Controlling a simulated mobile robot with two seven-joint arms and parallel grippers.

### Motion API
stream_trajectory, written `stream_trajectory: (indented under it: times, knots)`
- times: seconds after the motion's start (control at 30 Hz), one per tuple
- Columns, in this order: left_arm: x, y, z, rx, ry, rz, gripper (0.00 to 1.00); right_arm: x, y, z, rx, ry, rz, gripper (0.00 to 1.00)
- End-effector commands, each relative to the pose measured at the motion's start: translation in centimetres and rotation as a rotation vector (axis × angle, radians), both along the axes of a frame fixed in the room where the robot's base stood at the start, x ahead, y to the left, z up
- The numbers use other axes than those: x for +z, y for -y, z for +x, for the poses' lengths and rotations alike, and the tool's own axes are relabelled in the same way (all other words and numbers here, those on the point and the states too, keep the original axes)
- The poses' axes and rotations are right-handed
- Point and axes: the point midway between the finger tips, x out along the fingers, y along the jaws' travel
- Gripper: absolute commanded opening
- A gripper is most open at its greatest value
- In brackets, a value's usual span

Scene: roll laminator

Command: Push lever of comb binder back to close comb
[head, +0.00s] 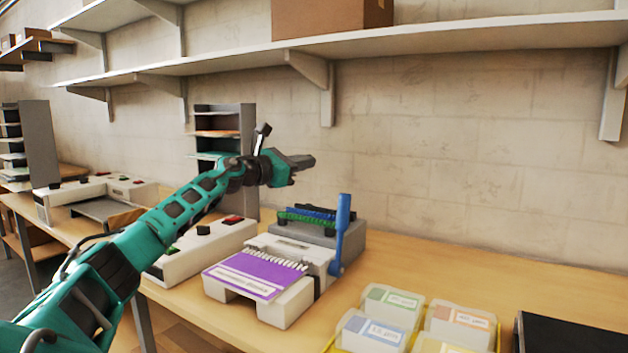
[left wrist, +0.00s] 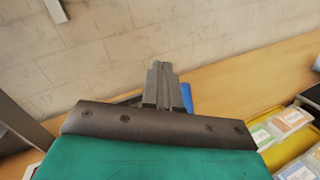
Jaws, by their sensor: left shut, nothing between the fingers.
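The comb binder (head: 290,300) is a white machine on the wooden table, with a purple booklet (head: 252,275) lying on its front and a white comb along the booklet's back edge. Its blue lever (head: 341,235) stands nearly upright on the right side. My left gripper (head: 308,162) is shut and empty, in the air above and behind the binder, higher than the lever's top and to its left in the head view. In the left wrist view the closed fingers (left wrist: 163,85) partly hide a blue piece (left wrist: 187,98), seemingly the lever. My right gripper is not in view.
A grey unit with blue and green combs (head: 308,217) stands behind the binder. Lidded boxes (head: 388,305) sit in a yellow tray at the front right, near a black object (head: 570,335). A white machine (head: 200,250) is at the left. A wall shelf (head: 420,45) runs above.

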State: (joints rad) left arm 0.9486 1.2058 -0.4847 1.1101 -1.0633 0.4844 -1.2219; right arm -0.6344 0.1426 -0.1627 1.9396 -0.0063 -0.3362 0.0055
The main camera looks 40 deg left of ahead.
Motion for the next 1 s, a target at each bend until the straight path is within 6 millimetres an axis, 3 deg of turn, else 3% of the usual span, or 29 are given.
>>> stream_trajectory:
  times: [0.23, 1.0]
  knots:
    - [1.8, -0.5, -1.1, 0.0, 0.0, -0.001, 0.0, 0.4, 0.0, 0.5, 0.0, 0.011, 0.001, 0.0]
    - [1.9, -0.5, -1.2, 0.001, 0.001, -0.001, 0.0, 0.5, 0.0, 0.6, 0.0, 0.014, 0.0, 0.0]
